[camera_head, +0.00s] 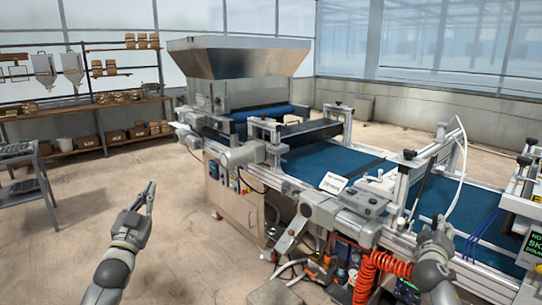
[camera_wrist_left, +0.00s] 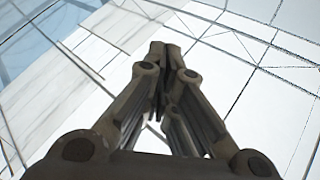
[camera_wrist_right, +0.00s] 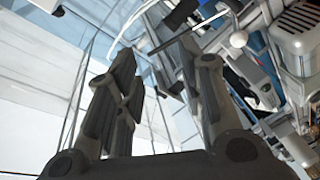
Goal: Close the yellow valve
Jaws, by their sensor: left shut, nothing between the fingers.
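I cannot clearly make out a yellow valve in any view. The low cluster of fittings and hoses (camera_head: 325,265) under the seeder's front edge is small and cluttered, and I cannot tell whether the valve is among it. My left gripper (camera_head: 150,190) is raised over bare floor left of the machine, shut and empty. Its closed fingertips also show in the left wrist view (camera_wrist_left: 165,48). My right gripper (camera_head: 437,226) is at the front edge of the conveyor on the right. In the right wrist view (camera_wrist_right: 158,55) its fingers are apart with nothing held between them.
The tray seeder with its steel hopper (camera_head: 240,58) and blue conveyor belt (camera_head: 335,165) fills the middle and right. A coiled orange hose (camera_head: 372,270) hangs near my right arm. Shelves (camera_head: 90,137) and a grey cart (camera_head: 25,185) stand left. Floor at left is clear.

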